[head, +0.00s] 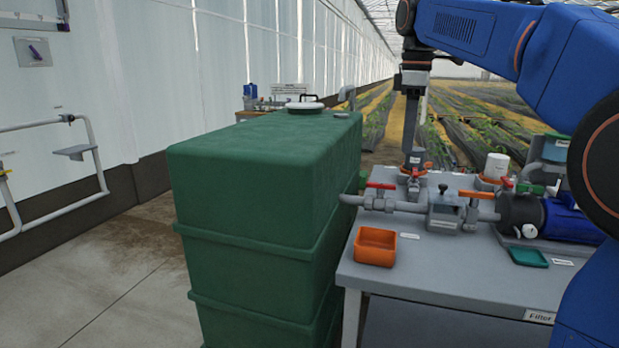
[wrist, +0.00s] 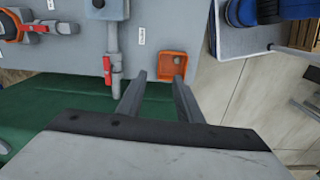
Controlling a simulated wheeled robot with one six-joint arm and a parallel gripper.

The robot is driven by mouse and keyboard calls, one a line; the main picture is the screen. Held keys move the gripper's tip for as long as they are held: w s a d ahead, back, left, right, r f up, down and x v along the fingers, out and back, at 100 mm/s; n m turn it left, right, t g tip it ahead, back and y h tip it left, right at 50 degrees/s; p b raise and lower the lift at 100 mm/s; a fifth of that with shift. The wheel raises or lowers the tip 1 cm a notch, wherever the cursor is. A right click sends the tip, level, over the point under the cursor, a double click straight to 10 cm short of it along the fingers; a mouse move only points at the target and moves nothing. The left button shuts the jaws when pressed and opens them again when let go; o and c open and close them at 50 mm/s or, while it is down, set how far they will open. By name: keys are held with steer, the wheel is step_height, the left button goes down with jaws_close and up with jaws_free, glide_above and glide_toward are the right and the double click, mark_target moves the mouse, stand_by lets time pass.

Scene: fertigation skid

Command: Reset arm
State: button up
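My gripper (head: 412,140) hangs pointing down from my blue arm, above the left end of the grey bench in the head view. In the wrist view its two fingers (wrist: 160,78) stand apart with nothing between them. An orange tray (head: 375,246) lies on the bench's front left corner. The tray also shows in the wrist view (wrist: 172,66), just beyond the fingertips in the picture. A valve with a red handle (head: 381,186) sits on the pipe near the bench's left edge; the handle also shows in the wrist view (wrist: 107,70).
A tall green tank (head: 250,215) stands against the bench's left side. On the bench (head: 470,270) are a grey strainer (head: 445,212), another red-handled valve (head: 478,195), a blue pump (head: 570,219), a white-capped canister (head: 496,166) and a teal tray (head: 528,257). The floor at left is clear.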

steer(key=s+d+f+m+t, duration=0.2)
steer(key=s+f+m, duration=0.5)
steer(key=s+f, duration=0.8)
steer(key=s+d+f+m+t, duration=0.2)
steer(key=s+d+f+m, duration=0.2)
steer(key=s+f, duration=1.2)
steer(key=f+m, duration=0.1)
steer(key=m, duration=0.1)
steer(key=shift+s+d+f+m, duration=0.15)
steer(key=shift+s+f+m, duration=0.05)
steer(key=shift+m, duration=0.2)
